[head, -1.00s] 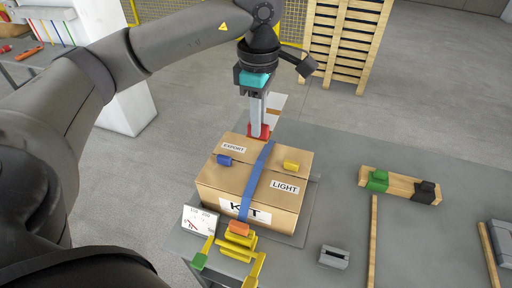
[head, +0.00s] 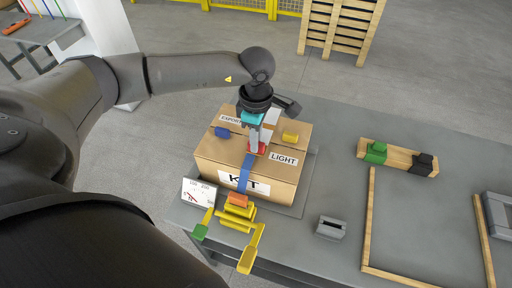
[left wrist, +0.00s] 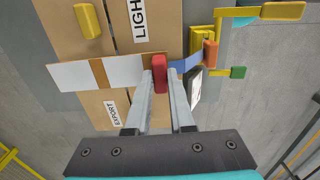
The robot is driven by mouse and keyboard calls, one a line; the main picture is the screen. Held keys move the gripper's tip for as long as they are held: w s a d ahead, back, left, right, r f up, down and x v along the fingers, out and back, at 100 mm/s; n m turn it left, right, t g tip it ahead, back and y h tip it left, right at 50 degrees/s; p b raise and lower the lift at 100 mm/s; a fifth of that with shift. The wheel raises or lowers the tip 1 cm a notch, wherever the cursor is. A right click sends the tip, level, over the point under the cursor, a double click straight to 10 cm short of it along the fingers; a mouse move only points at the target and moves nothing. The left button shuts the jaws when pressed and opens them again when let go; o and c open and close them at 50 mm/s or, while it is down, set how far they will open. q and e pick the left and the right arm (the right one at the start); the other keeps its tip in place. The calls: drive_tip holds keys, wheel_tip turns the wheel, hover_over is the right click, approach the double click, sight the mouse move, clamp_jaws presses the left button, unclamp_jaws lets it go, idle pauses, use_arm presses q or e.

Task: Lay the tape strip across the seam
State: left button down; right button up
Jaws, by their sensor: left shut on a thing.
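The cardboard box (head: 215,172) carries EXPORT, LIGHT and KIT labels. Its seam (left wrist: 108,38) shows as a dark line in the left wrist view. My left gripper (head: 257,150) is shut on a red block (left wrist: 160,73), above the box's front half. A blue strip (head: 245,172) runs from the red block to an orange block (head: 238,200) at the box's front. A white strip with a brown band (left wrist: 75,75) extends from the red block the other way, over the seam line. I cannot tell whether it touches the box. My right gripper is out of view.
A wooden rail with green and black clamps (head: 398,158) lies right.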

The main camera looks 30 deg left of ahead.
use_arm(q)
drive_tip(key=shift+f, duration=1.9)
drive_tip(key=shift+f, duration=0.1)
drive_tip(key=c, duration=0.8)
unclamp_jaws()
wheel_tip(320, 180, up, 12)
drive_tip(key=shift+r, duration=0.15)
